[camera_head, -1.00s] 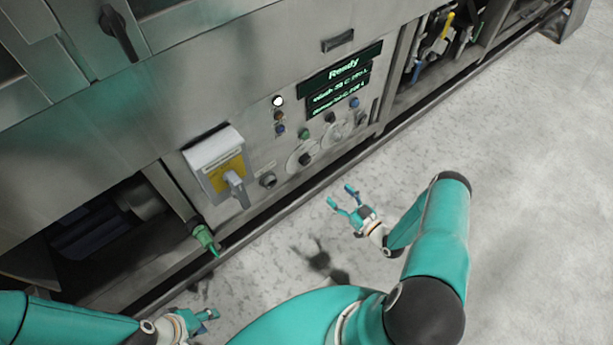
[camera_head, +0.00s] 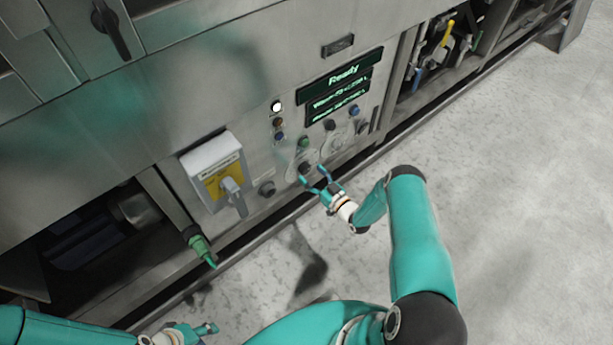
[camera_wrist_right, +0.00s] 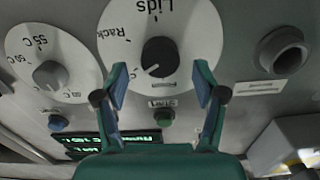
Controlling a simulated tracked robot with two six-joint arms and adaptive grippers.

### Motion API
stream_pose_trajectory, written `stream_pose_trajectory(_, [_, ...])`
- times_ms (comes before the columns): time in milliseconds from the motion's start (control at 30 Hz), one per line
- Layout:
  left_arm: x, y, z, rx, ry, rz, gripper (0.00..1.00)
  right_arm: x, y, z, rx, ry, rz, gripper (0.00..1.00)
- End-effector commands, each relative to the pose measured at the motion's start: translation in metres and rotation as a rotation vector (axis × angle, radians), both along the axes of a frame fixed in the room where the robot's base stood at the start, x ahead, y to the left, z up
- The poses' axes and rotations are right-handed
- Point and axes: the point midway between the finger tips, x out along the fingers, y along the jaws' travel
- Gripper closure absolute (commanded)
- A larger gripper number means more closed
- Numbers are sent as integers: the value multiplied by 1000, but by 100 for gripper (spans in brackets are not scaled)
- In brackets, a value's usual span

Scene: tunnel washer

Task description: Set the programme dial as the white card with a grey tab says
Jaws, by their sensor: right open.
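The programme dial has a black knob (camera_wrist_right: 160,57) on a round white plate marked "Lids" and "Rack" in the right wrist view. Its white pointer mark points to the lower left of that picture. The knob also shows in the head view (camera_head: 304,168), low on the steel panel. My right gripper (camera_wrist_right: 161,82) is open and empty, its two fingers spread to either side of the knob's line. I cannot tell whether the fingertips reach the knob; in the head view the gripper (camera_head: 313,178) is close before the dial. My left gripper (camera_head: 203,330) is at the bottom edge, away from the panel. I see no card with a grey tab.
A temperature dial (camera_wrist_right: 50,74) marked "55 C" is beside the programme dial. A display (camera_head: 343,75) reads "Ready". A yellow-plated switch (camera_head: 222,182) protrudes at left. The floor is clear.

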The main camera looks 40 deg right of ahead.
Motion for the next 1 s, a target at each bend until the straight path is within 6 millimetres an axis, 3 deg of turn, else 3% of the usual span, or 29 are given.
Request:
stream_pose_trajectory(200, [0,0,-3,0,0,0,60,14,2,0,1,0,0,30])
stream_pose_trajectory(467, [0,0,-3,0,0,0,60,15,2,0,2,0,1,30])
stream_pose_trajectory(800, [0,0,-3,0,0,0,60,15,2,0,1,0,1,87])
stream_pose_trajectory(833, [0,0,-3,0,0,0,60,15,2,0,1,0,1,90])
stream_pose_trajectory(867, [0,-1,-3,0,1,-4,60,15,20,0,6,3,5,90])
stream_pose_trajectory(1000, [0,0,-3,0,0,0,60,14,7,0,-3,0,6,90])
